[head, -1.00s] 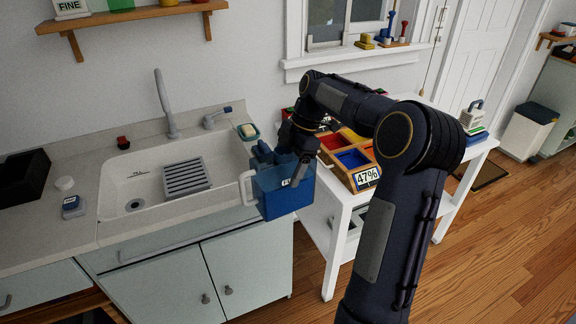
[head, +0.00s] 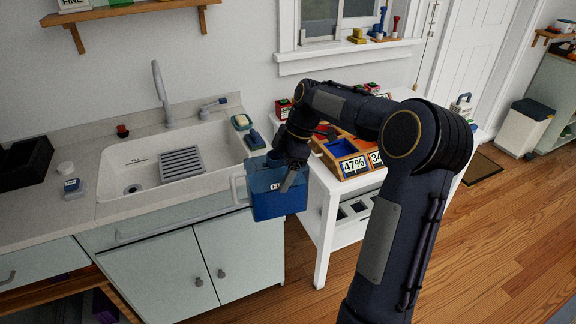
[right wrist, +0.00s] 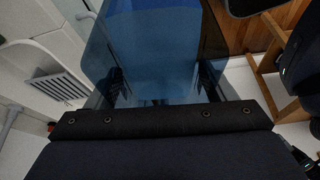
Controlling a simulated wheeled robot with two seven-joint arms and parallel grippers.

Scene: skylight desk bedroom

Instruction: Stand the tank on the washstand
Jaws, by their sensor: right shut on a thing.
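The tank (head: 278,200) is a see-through blue box with a pale handle on its left side and a small label. My right gripper (head: 291,168) is shut on its upper part and holds it roughly upright, in the air. In the right wrist view the tank (right wrist: 155,45) fills the space between the fingers. The washstand (head: 225,232) is the pale cabinet with a white sink (head: 130,178) and a grey counter. In the head view the tank overlaps the washstand's right front corner; its exact distance from the counter is unclear. My left gripper is not in view.
A tap (head: 161,95), a soap dish (head: 242,122) and a blue block (head: 255,139) stand along the back and right of the counter. A grey rack (head: 181,163) lies in the sink. A white table (head: 325,215) with colored bins stands close on the right.

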